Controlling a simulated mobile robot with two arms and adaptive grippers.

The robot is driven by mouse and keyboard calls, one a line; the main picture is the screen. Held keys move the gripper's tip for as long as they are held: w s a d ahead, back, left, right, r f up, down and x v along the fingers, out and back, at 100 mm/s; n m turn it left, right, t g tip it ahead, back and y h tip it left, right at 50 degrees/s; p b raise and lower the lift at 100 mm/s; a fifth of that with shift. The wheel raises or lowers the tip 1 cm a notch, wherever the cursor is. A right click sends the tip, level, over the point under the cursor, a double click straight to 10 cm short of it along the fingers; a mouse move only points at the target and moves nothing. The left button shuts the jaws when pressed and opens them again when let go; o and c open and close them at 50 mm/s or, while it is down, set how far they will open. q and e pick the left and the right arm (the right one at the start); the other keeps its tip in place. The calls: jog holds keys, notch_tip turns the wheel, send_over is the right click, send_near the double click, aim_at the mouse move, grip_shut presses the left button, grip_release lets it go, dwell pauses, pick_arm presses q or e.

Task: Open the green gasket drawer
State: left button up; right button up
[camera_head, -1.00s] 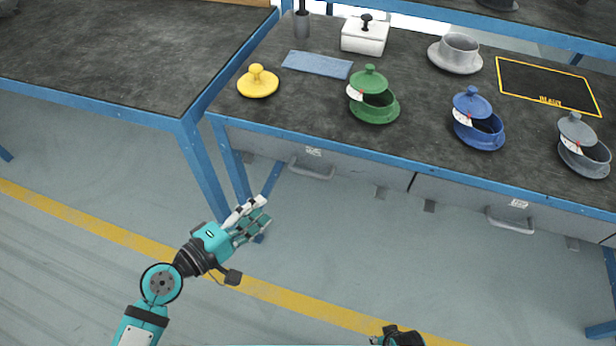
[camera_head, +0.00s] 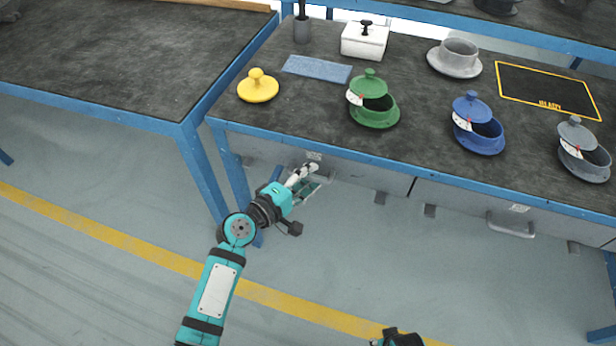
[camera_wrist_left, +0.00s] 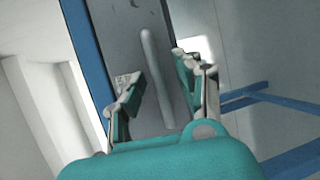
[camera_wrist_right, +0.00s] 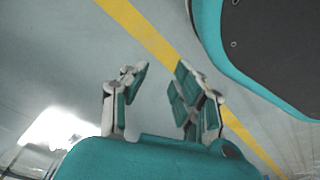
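A grey drawer front (camera_head: 360,178) hangs under the bench's front edge, below the green pot; I see no green on it. Its pale bar handle (camera_wrist_left: 155,75) shows in the left wrist view, with a small white label (camera_head: 314,156) whose print I cannot read. My left gripper (camera_head: 308,180) is at this handle and hides most of it in the head view. In the left wrist view the left gripper (camera_wrist_left: 162,84) is open, with the handle between its fingers; contact cannot be told. My right gripper (camera_wrist_right: 160,80) is open and empty over the floor.
A second grey drawer with a handle (camera_head: 510,225) is to the right. The bench (camera_head: 330,105) carries a green pot (camera_head: 374,110), a blue pot (camera_head: 480,135), a grey pot (camera_head: 585,160) and a yellow lid (camera_head: 258,88). A blue table leg (camera_head: 203,170) stands left of my left arm.

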pick_arm(q)
grip_shut()
dwell(0.5)
